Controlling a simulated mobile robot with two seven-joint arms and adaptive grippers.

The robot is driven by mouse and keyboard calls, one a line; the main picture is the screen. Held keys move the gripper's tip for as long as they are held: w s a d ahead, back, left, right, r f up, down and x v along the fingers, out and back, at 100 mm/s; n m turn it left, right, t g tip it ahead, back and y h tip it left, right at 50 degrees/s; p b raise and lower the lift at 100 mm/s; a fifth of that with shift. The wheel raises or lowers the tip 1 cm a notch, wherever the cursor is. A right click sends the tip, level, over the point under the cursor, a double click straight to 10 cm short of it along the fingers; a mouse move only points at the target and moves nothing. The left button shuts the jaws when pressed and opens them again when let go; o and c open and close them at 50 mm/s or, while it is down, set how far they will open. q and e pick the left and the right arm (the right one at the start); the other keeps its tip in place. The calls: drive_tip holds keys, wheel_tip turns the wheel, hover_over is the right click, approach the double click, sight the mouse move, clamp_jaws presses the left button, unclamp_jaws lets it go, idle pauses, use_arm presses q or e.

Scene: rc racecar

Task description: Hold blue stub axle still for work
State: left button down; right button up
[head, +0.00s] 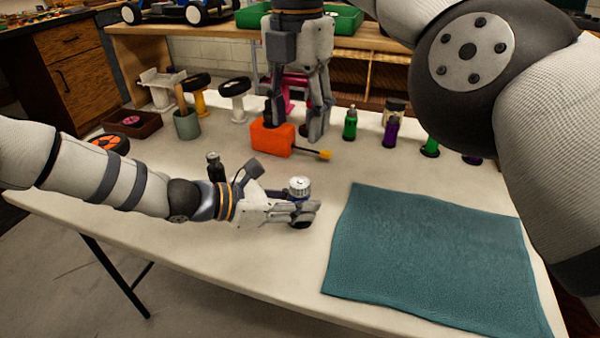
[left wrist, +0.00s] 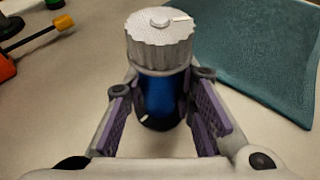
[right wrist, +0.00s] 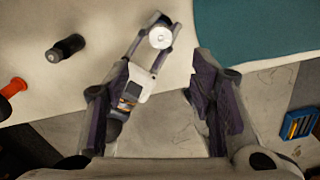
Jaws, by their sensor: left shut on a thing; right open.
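The blue stub axle (left wrist: 160,97) stands upright between the purple pads of my left gripper (left wrist: 163,110), with a silver knurled cap on top. In the head view the stub axle's silver cap (head: 299,185) shows above my left gripper (head: 303,211), low over the table left of the teal mat. The gripper is shut on the axle; its lower end is partly hidden. My right gripper (head: 295,130) points down with fingers apart. In the right wrist view nothing is between its fingers, and the cap (right wrist: 160,37) shows beyond them.
An orange block (head: 268,138) with a yellow-tipped rod lies behind the left gripper. A small black bottle (head: 215,166) stands behind the left wrist. Green (head: 350,124) and purple (head: 390,133) bottles stand at the back. The teal mat (head: 430,250) is bare.

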sight(300, 181)
wheel_tip(300, 181, down, 12)
drive_tip(key=n, duration=0.5)
drive_tip(key=shift+w+d, duration=0.1)
drive_tip(key=shift+d, duration=0.05)
drive_tip(key=c, duration=1.2)
